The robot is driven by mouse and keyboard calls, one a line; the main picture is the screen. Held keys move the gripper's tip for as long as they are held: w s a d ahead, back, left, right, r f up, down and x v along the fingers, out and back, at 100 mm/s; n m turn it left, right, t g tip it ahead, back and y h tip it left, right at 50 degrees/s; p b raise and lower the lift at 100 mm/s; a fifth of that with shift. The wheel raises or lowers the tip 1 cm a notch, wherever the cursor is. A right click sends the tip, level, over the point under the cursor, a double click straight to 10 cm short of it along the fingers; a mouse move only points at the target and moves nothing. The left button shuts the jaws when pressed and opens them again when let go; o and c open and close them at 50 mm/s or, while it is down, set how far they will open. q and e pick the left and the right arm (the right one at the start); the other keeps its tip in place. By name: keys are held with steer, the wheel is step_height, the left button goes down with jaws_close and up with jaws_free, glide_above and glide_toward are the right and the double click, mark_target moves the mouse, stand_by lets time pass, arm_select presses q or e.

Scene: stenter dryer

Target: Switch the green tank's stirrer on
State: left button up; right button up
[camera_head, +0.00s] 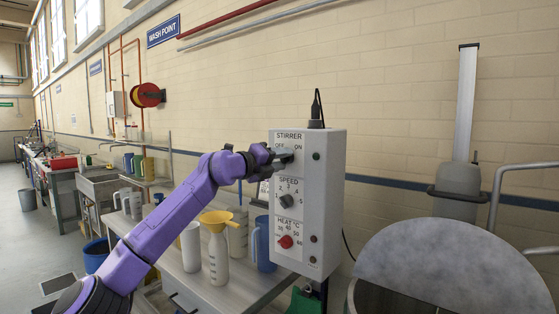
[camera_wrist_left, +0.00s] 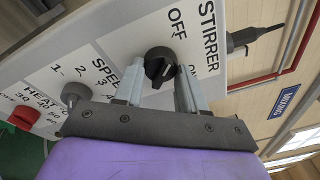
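The stirrer knob (camera_wrist_left: 160,66) is black and round, on the grey-white control box (camera_head: 325,200), under the label STIRRER with OFF and ON. A small white mark shows on the knob's ON side; I cannot tell its exact setting. My left gripper (camera_head: 284,157) is at the knob, hiding it in the head view. In the left wrist view its two fingers (camera_wrist_left: 160,80) stand apart on either side of the knob; firm contact is not clear. My right gripper is not in view. Something green (camera_head: 307,301) shows below the box; I cannot tell whether it is the tank.
Below the stirrer knob are a grey speed knob (camera_head: 286,201) and a red heat knob (camera_head: 286,242). A round grey lid (camera_head: 450,265) and metal rails (camera_head: 496,195) stand at the right.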

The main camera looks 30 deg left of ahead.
arm_select(q)
steer(key=shift+m, duration=0.4)
steer(key=m+y+p, duration=0.1)
steer(key=m, duration=0.6)
steer(key=m+g+y+p, duration=0.1)
steer(key=m, duration=0.7)
steer(key=shift+p, duration=0.4)
steer(key=shift+m+y, duration=0.3)
steer(key=shift+m, duration=0.1)
steer(key=o, duration=1.1)
steer(key=shift+c, duration=0.2)
steer(key=shift+s+a, duration=0.1)
